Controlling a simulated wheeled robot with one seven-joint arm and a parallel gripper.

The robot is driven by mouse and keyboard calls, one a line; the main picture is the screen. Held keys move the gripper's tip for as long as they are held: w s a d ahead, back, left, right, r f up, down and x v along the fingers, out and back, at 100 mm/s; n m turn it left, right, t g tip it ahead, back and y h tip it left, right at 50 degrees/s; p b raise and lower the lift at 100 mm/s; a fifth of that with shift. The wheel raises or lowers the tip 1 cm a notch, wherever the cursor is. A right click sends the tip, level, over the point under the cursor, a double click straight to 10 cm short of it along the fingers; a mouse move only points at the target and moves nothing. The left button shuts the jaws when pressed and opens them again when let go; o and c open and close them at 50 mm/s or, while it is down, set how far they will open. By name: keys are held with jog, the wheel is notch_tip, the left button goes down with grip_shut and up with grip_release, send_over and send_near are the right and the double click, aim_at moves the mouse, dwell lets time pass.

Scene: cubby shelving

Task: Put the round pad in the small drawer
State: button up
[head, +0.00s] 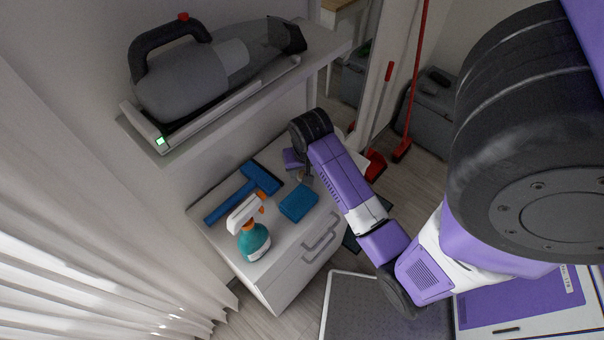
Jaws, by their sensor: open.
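I cannot make out a round pad for certain. A small tan bit (301,177) shows beside my gripper (299,170), partly hidden, and I cannot tell what it is. My gripper is open over the far part of the white cabinet top, just behind the blue sponge (298,203). The arm hides part of the cabinet top there. The white cabinet (283,284) has a drawer front with a grey handle (321,240) on its right side; the drawer looks shut.
A shelf (222,117) with a handheld vacuum (196,80) overhangs behind. A red broom (403,148) and grey bins (428,115) are beyond. White curtain (70,200) hangs left.

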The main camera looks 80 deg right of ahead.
jog(key=shift+d+f, duration=0.1)
jog(key=shift+f, duration=0.4)
grip_shut()
